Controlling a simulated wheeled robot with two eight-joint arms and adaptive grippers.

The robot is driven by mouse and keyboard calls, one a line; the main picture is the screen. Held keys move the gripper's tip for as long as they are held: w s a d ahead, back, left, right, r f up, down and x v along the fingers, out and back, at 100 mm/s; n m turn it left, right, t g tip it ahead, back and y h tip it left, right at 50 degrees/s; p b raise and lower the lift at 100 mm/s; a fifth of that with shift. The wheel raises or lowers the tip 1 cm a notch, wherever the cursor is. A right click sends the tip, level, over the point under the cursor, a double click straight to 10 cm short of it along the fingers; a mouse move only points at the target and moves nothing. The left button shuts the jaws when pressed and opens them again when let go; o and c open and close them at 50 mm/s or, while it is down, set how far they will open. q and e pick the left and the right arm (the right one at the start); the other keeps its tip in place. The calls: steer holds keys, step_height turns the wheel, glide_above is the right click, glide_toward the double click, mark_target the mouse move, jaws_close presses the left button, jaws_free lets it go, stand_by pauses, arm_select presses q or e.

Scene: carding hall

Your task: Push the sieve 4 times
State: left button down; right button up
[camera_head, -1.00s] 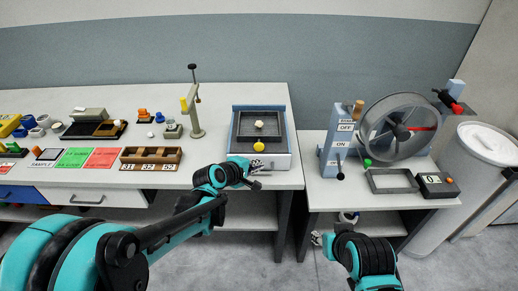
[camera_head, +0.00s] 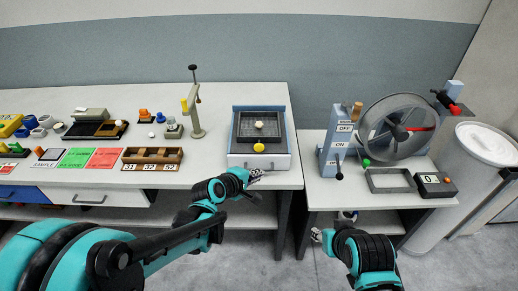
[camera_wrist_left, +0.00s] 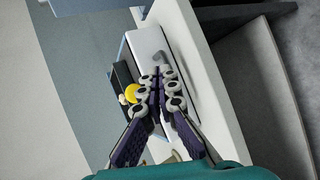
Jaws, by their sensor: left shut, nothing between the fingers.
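The sieve (camera_head: 274,125) is a dark square tray in a blue-grey frame on the white bench, with a small pale lump in it. A yellow knob (camera_head: 258,147) is at its front edge and shows in the left wrist view (camera_wrist_left: 131,93). My left gripper (camera_head: 257,173) is shut and empty, by the front edge of the bench just below the sieve's white front. In the left wrist view its closed fingertips (camera_wrist_left: 157,77) appear beside the knob; contact cannot be told.
A wooden compartment box (camera_head: 152,158) and a small stand (camera_head: 194,118) are to the left of the sieve. A gap separates the tables.

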mark_target(258, 148)
arm_select(q)
steer(key=shift+w, duration=4.35)
steer(key=shift+w, duration=0.15)
steer(key=shift+w, duration=0.3)
steer(key=shift+w+b, duration=0.35)
steer(key=shift+w, duration=1.25)
steer(key=shift+s, duration=2.05)
steer(key=shift+s, duration=2.5)
